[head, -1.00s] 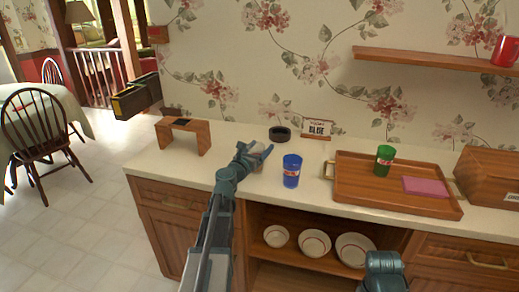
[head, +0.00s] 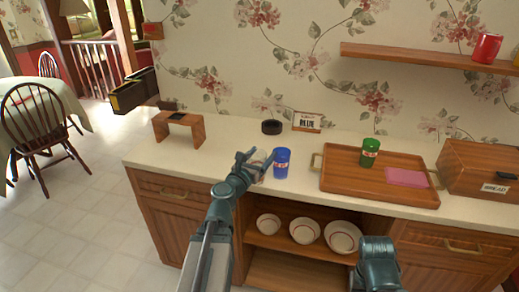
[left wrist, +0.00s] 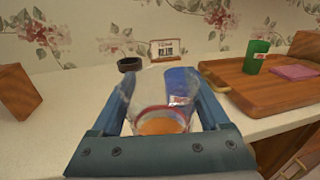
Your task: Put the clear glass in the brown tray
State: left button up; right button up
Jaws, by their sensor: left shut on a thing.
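The clear glass (left wrist: 150,95) is between the fingers of my left gripper (head: 255,164), which is shut on it; it looks upright, with a reddish band low down. In the head view the glass is mostly hidden by the fingers. The blue cup (head: 281,163) stands on the counter just right of the gripper; in the left wrist view it shows blue behind the glass. The brown tray (head: 345,184) lies further right on the counter, with a green cup (head: 370,152) and a pink sheet (head: 407,177) in it.
A black ring-shaped dish (head: 272,127) and a small sign (head: 307,122) stand at the back. A small wooden stand (head: 178,130) is at the left and a wooden bread box (head: 478,168) at the right. The tray's left and front parts are bare.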

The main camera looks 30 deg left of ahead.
aim_at(340, 178)
jog(key=i+l, duration=0.1)
jog(key=l, duration=1.3)
jog(key=i+l, duration=0.15)
jog(key=i+z, duration=0.05)
jog(key=i, duration=0.05)
